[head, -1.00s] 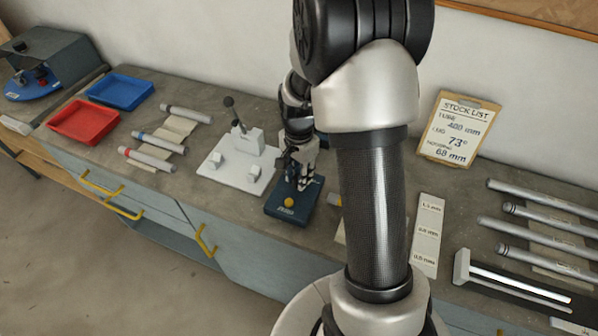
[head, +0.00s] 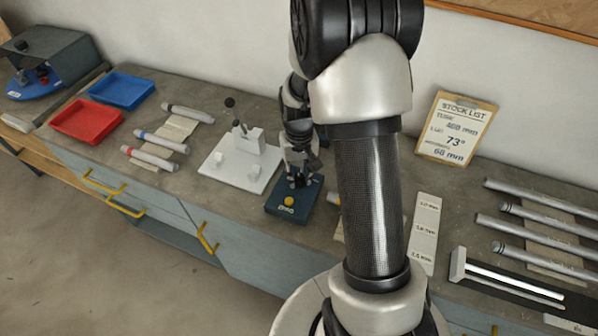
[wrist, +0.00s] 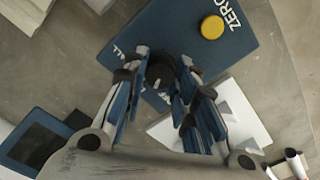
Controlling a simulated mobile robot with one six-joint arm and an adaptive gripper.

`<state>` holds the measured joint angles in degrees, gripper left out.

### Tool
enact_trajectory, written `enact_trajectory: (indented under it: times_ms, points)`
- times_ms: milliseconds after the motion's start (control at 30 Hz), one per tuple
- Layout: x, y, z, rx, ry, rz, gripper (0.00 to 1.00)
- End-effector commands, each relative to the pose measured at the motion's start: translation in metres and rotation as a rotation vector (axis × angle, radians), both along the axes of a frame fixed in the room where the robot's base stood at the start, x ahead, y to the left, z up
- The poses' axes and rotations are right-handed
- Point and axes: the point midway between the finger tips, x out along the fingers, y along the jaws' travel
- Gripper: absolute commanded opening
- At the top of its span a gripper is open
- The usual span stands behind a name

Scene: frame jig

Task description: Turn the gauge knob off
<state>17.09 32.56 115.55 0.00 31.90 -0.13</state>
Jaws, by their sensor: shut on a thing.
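The gauge is a dark blue block (head: 276,210) near the front edge of the bench. Its face (wrist: 246,55) bears white lettering with "ZERO" and a round yellow button (wrist: 212,27); the button also shows in the head view (head: 289,201). A dark round knob (wrist: 158,73) stands on the block, between my fingers in the wrist view. My gripper (head: 298,180) points down over the far part of the block and is shut on the knob. The fingers hide part of the knob and some lettering, so I cannot read its setting.
A white plate (head: 214,174) with a lever fixture stands close to the left of the gauge. Red (head: 62,137) and blue (head: 99,99) trays and several tubes lie farther left. A stock list (head: 430,151), tubes and label strips lie to the right.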

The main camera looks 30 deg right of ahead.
Motion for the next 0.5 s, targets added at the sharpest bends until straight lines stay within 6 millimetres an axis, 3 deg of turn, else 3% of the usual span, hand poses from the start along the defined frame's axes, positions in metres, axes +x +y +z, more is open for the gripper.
enact_trajectory:
  times_ms: [500]
  points:
    - [0.0002, -0.0001, 0.0006, 0.0, -0.001, 0.427, 0.02]
